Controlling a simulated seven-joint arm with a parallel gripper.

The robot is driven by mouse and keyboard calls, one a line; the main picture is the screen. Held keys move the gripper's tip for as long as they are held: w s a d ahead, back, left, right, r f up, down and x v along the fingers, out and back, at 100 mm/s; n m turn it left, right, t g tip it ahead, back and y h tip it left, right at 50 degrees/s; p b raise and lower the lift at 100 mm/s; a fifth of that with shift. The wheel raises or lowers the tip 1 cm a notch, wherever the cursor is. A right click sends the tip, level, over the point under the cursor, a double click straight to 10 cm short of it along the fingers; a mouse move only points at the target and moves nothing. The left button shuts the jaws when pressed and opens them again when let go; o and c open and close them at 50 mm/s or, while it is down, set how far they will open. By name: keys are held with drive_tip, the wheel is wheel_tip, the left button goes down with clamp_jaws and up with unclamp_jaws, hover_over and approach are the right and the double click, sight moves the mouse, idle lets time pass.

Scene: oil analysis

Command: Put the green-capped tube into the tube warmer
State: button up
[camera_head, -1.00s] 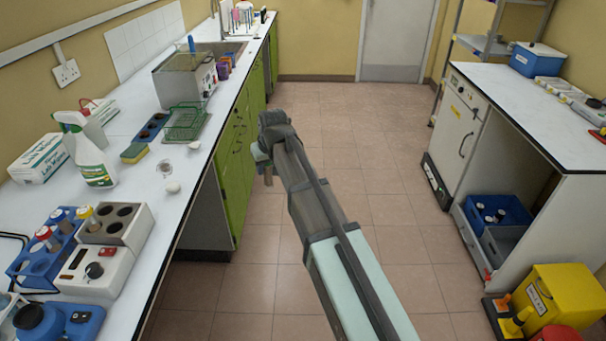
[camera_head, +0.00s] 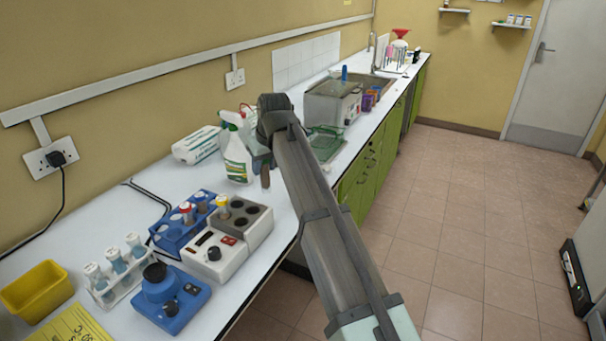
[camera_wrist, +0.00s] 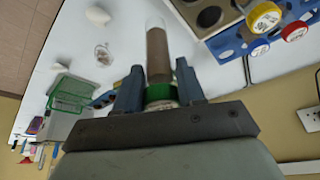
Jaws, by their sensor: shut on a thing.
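My gripper (camera_wrist: 158,86) is shut on the green-capped tube (camera_wrist: 158,50), gripping it at the green cap. The tube is clear with dark brown contents. In the head view the gripper (camera_head: 262,158) holds the tube (camera_head: 265,178) over the left counter, behind the tube warmer; the cap is hard to see there. The block also shows at the top of the wrist view (camera_wrist: 188,8). A yellow-capped tube (camera_head: 223,205) stands at the block's left edge.
A blue rack (camera_head: 172,240) with capped tubes stands left of the warmer. A white tube rack (camera_head: 112,290), a blue device (camera_head: 170,300) and a yellow bin (camera_head: 37,290) are nearer. A spray bottle (camera_head: 238,160) and green wire basket (camera_head: 325,143) stand farther back.

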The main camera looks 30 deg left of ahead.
drive_tip(key=s+a+r+n, duration=0.2)
drive_tip(key=s+a+r, duration=0.1)
drive_tip(key=s+a, duration=0.35)
drive_tip(key=shift+g, duration=0.3)
drive_tip(key=shift+w+f, duration=0.2)
drive_tip(key=shift+f, duration=5.2)
drive_tip(key=o, duration=1.1)
drive_tip(key=shift+o, duration=0.2)
drive_tip(key=shift+r, duration=0.1)
drive_tip(key=v, duration=1.3)
drive_tip(key=shift+d+r, duration=0.2)
drive_tip(key=shift+d, duration=0.15)
drive_tip(key=shift+s+m, duration=0.1)
drive_tip(key=shift+m, duration=0.2)
